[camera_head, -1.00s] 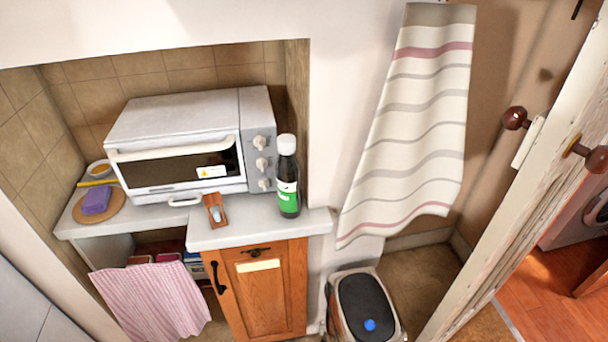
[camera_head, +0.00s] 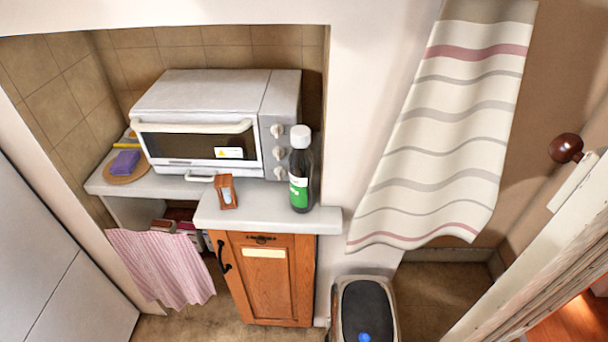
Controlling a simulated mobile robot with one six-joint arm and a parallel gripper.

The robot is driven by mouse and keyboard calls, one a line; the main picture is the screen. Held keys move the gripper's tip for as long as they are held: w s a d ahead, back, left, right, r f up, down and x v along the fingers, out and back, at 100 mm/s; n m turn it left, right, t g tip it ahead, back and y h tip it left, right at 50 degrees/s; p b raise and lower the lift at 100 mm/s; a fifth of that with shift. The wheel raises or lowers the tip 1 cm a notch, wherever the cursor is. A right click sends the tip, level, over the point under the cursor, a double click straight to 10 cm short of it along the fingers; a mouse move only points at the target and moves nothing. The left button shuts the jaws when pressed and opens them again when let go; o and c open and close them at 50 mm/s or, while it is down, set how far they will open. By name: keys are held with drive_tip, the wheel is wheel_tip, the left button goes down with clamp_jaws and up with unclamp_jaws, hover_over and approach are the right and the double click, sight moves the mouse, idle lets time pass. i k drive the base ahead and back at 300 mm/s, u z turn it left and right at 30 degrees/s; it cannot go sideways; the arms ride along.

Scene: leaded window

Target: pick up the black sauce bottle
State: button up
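The black sauce bottle (camera_head: 301,171) has a white cap and a green and white label. It stands upright on the light grey counter (camera_head: 325,221), near its right end, just in front of the right side of the toaster oven. No part of it looks hidden. My gripper is not in view.
The white toaster oven (camera_head: 197,106) stands behind the bottle. A small wooden item (camera_head: 226,191) sits left of it. A striped towel (camera_head: 450,130) hangs to the right, above a bin (camera_head: 367,307). A door (camera_head: 540,255) stands open at the far right. The floor between is narrow.

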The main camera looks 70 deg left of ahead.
sight(300, 160)
drive_tip(key=z, duration=0.3)
drive_tip(key=k, duration=0.2)
drive_tip(key=u, duration=3.35)
drive_tip(key=k, duration=0.25)
drive_tip(key=u, duration=1.45)
